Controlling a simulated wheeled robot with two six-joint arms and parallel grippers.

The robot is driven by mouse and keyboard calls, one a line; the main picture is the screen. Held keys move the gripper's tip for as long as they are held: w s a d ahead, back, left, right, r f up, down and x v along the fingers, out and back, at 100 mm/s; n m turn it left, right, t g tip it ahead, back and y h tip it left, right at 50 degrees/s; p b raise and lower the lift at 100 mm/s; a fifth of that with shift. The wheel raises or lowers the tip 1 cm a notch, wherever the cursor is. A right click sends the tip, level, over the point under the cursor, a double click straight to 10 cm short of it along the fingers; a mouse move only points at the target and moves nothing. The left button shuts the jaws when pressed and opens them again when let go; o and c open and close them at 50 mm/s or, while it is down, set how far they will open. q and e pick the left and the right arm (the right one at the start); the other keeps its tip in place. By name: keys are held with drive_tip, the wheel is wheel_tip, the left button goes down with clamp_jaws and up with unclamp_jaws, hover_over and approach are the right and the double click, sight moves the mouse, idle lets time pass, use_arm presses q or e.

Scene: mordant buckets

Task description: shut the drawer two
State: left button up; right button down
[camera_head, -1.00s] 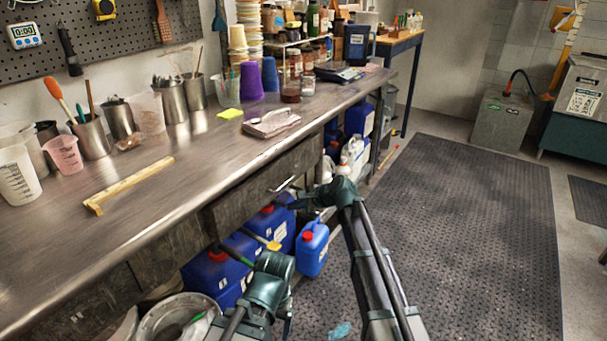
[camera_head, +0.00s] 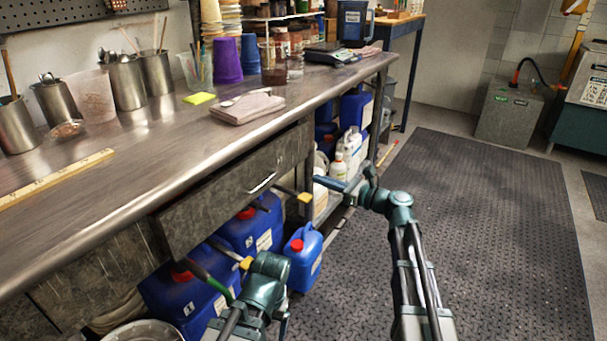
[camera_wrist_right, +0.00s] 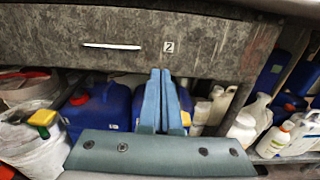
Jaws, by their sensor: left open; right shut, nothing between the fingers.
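Drawer two has a dark grey, mottled front (camera_head: 215,208) under the bench top and juts out a little from the bench. Its pale bar handle (camera_head: 262,183) is in the middle. The right wrist view shows the front (camera_wrist_right: 60,30), the handle (camera_wrist_right: 112,46) and the label 2 (camera_wrist_right: 168,46). My right gripper (camera_head: 318,180) is shut and empty, to the right of the handle. Its fingertips (camera_wrist_right: 160,72) overlap the drawer's lower edge in the wrist view; contact cannot be told. My left gripper (camera_head: 285,318) is open, low in front of the bench; its fingers are mostly hidden.
Blue canisters (camera_head: 255,222) stand beneath the drawer, one (camera_head: 303,258) further out on the floor. Yellow-tipped rods (camera_head: 304,197) stick out below the drawer. The steel bench top (camera_head: 170,150) holds a folded cloth (camera_head: 248,107) and several cups. The dark floor mat (camera_head: 480,210) is clear.

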sight(276, 164)
drive_tip(key=x, duration=1.3)
drive_tip(key=shift+w+a, duration=0.1)
drive_tip(key=x, duration=0.4)
drive_tip(key=shift+w+a+f, duration=0.1)
drive_tip(key=shift+w+a, duration=0.15)
use_arm(q)
drive_tip(key=shift+d, duration=0.1)
use_arm(e)
drive_tip(key=shift+a, duration=0.1)
drive_tip(key=shift+s, duration=0.2)
drive_tip(key=v, duration=0.5)
drive_tip(key=shift+s+d, duration=0.15)
drive_tip(key=shift+d, duration=0.25)
use_arm(q)
drive_tip(key=shift+d, duration=0.9)
use_arm(e)
drive_tip(key=v, duration=0.8)
drive_tip(key=shift+s+d, duration=0.2)
